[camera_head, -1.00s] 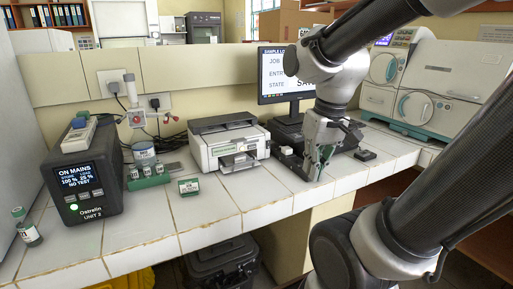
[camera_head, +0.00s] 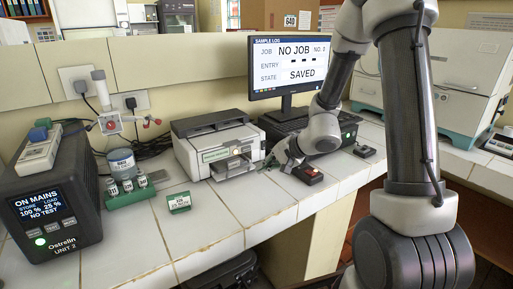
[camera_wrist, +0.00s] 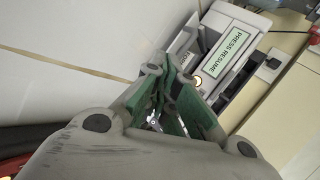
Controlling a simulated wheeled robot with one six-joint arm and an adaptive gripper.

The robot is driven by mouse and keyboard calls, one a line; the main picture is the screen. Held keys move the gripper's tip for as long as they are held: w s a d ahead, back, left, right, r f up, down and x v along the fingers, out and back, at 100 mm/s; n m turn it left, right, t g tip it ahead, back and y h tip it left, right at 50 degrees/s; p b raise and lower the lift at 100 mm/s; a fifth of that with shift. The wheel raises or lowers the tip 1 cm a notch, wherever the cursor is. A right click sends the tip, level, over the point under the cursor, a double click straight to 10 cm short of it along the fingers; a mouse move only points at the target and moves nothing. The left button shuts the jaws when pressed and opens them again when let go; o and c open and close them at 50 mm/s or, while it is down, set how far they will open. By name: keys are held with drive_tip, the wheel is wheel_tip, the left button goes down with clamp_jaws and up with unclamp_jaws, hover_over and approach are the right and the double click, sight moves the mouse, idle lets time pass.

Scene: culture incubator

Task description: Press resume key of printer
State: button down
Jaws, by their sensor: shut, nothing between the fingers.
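The white and dark printer (camera_head: 213,147) stands on the tiled bench in the head view. Its front bears a small green display (camera_head: 217,155), which reads "PRESS RESUME" in the wrist view (camera_wrist: 230,49). A small lit round key (camera_wrist: 198,81) shows beside the display; a lit spot on the printer front (camera_head: 237,152) appears to be the same key. My gripper (camera_head: 268,164) is shut and empty, just right of the printer's front. In the wrist view its green fingers (camera_wrist: 172,73) are close to the key; I cannot tell whether they touch it.
A monitor (camera_head: 290,62) behind reads "NO JOB" and "SAVED". A dark box with a red button (camera_head: 308,174) sits beside my gripper. A green vial rack (camera_head: 131,193) and a small green-labelled block (camera_head: 179,203) lie left of the printer. The bench front is mostly clear.

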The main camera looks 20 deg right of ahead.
sight(246, 149)
drive_tip(key=shift+w+d+n, duration=0.1)
drive_tip(key=shift+n, duration=0.4)
drive_tip(key=shift+w, duration=0.1)
drive_tip(key=shift+w+a, duration=0.45)
drive_tip(key=shift+w, duration=0.9)
drive_tip(key=shift+w+a, duration=0.5)
drive_tip(key=shift+w, duration=0.85)
drive_tip(key=shift+w+a, duration=0.45)
drive_tip(key=shift+w, duration=0.9)
drive_tip(key=shift+w, duration=0.15)
drive_tip(key=shift+w+a, duration=0.15)
drive_tip(key=shift+w, duration=0.15)
drive_tip(key=shift+w+a, duration=0.1)
drive_tip(key=shift+w, duration=0.2)
drive_tip(key=shift+s, duration=0.1)
drive_tip(key=shift+s+d, duration=0.25)
drive_tip(key=shift+s, duration=0.4)
